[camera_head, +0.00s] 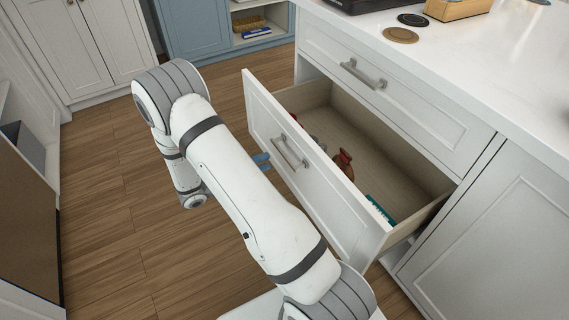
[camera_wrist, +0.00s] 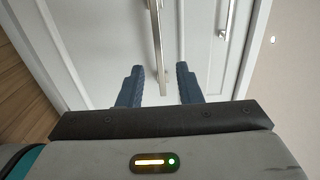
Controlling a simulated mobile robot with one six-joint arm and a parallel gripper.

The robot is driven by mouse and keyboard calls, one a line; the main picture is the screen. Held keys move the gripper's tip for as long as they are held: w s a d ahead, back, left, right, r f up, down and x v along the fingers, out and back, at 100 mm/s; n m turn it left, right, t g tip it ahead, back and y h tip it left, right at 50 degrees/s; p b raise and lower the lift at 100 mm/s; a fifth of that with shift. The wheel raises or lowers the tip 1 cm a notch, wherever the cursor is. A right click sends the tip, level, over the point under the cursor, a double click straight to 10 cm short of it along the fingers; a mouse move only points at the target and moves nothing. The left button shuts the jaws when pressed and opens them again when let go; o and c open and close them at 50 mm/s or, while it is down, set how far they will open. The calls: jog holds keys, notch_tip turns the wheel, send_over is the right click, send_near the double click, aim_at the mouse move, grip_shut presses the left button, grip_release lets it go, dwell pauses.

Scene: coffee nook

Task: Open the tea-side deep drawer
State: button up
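The deep drawer (camera_head: 335,205) in the lower part of the white counter unit is pulled well out, and its inside shows. Its metal bar handle (camera_head: 290,152) is on the white front panel and also shows in the wrist view (camera_wrist: 156,45). My gripper (camera_head: 262,160) is in front of the panel, just left of the handle. In the wrist view the two blue fingers (camera_wrist: 160,72) are spread apart, with the handle bar between them in the picture. Neither finger visibly touches the bar.
The drawer holds a red-brown item (camera_head: 344,164) and a teal item (camera_head: 380,211). A shut drawer (camera_head: 400,95) with its own handle (camera_head: 363,74) is above. Wooden floor (camera_head: 110,200) is clear at left.

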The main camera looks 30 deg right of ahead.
aim_at(282, 155)
jog(key=d+b, duration=0.1)
jog(key=d, duration=0.6)
jog(key=shift+w+d+f+b, duration=0.1)
jog(key=shift+w+d+b, duration=0.05)
jog(key=shift+d+b, duration=0.2)
jog(key=shift+c, duration=0.2)
grip_shut()
